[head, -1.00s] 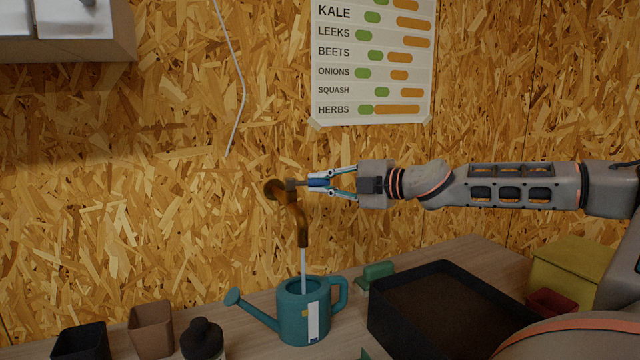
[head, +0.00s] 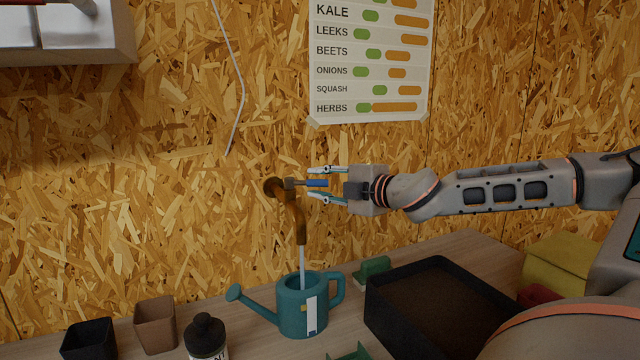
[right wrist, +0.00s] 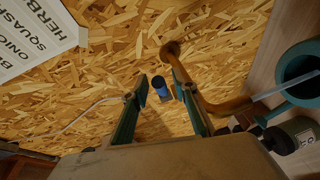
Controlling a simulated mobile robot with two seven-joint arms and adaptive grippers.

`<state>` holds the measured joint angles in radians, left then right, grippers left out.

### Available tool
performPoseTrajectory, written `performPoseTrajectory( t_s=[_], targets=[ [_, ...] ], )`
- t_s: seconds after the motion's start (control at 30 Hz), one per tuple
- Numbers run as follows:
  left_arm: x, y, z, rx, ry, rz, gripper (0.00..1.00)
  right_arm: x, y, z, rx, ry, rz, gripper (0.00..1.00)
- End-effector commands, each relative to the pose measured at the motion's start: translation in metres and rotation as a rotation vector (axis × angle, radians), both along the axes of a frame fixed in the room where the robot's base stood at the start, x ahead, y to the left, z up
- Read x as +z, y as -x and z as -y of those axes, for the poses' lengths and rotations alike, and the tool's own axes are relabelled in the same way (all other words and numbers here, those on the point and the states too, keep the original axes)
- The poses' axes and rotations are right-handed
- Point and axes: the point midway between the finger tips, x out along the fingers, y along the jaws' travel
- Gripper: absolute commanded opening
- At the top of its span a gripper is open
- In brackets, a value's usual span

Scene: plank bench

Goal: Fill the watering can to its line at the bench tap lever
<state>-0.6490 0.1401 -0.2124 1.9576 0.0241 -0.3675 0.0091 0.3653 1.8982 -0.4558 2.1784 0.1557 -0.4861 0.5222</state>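The teal watering can (head: 292,312) stands upright on the bench under the brass tap (head: 299,222). A pale stream of water (head: 303,268) runs from the spout into the can's open top. A white strip with blue and yellow marks is on the can's side; the water level inside is hidden. The blue-tipped tap lever (head: 317,183) sticks out to the right of the tap. My right gripper (head: 318,184) is open, its fingers apart above and below the lever tip. In the right wrist view, the blue lever tip (right wrist: 159,87) sits between the open fingers. My left gripper is not in view.
A black tray of soil (head: 440,310) stands right of the can, with a green block (head: 374,268) behind it. Pots (head: 156,325) and a dark bottle (head: 205,338) stand at the left. A yellow box (head: 565,266) is at the far right.

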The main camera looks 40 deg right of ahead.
Motion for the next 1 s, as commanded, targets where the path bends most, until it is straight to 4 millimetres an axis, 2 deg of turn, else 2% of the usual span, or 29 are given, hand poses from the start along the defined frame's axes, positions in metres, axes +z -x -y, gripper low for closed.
performPoseTrajectory(
  t_s=[0.47,0.77,1.0],
  targets=[
    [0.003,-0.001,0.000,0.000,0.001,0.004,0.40,0.002,0.005,0.000,0.001,0.002,0.001,0.29],
    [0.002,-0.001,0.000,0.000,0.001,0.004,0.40,0.006,0.032,0.001,-0.001,-0.001,0.003,0.29],
    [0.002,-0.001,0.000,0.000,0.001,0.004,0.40,0.010,0.063,0.003,-0.001,0.001,0.003,0.29]
  ],
)
